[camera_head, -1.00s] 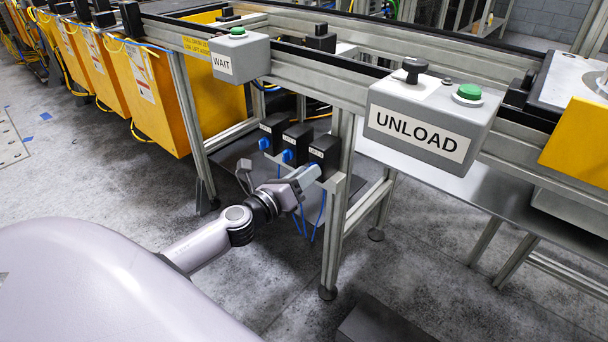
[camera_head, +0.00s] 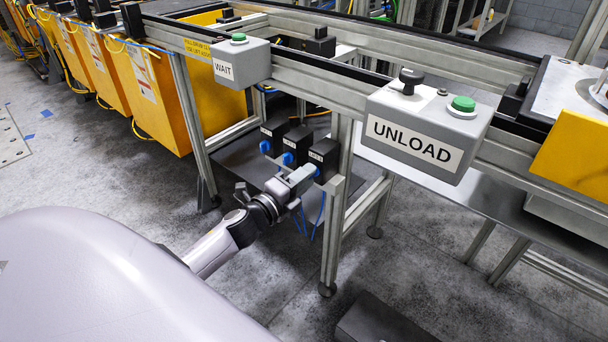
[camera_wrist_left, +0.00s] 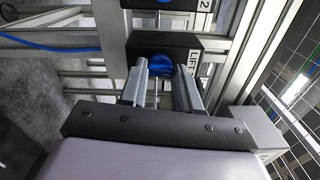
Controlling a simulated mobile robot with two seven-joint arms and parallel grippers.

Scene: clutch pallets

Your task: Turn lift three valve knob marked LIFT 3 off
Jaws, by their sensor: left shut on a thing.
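The LIFT 3 valve is the rightmost of three black valve boxes in the head view; its box (camera_head: 325,155) is partly behind my left gripper (camera_head: 309,176). In the left wrist view the blue knob (camera_wrist_left: 158,65) sits on the face of the black box (camera_wrist_left: 187,46), with part of a "LIFT" label beside it. My left gripper (camera_wrist_left: 162,80) has one finger on each side of the knob and is shut on it. The fingers hide the knob's edges, so its exact angle is hard to tell. My right gripper is not in view.
Two more valves with blue knobs (camera_head: 288,158) (camera_head: 265,147) stand to the left. The grey UNLOAD box (camera_head: 425,128) and WAIT box (camera_head: 240,62) hang on the conveyor frame above. A frame leg (camera_head: 335,230) stands close right of the gripper; blue hoses hang below.

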